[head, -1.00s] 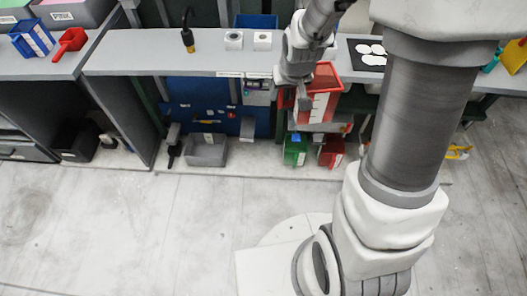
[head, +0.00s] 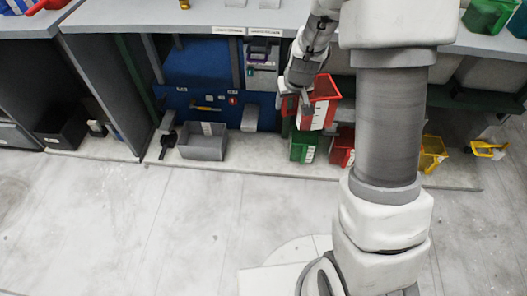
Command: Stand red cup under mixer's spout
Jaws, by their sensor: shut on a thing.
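The red cup (head: 324,103) is an open-topped, squarish red container with a white scale label. My gripper (head: 305,99) is shut on its left side and holds it, slightly tilted, in front of the bench. The fingers are small and partly lost against the cup. A blue machine (head: 196,68) with a dark blue front panel (head: 185,103) stands under the bench, left of my gripper; it may be the mixer. I cannot make out a spout for certain. A grey block (head: 249,118) sticks out at the panel's lower right.
A grey open bin (head: 203,143) stands on the low ledge before the blue panel. Green (head: 303,148) and red (head: 342,148) containers stand below the held cup. A yellow container (head: 432,153) is to the right. The bench top (head: 180,20) overhangs. The floor in front is clear.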

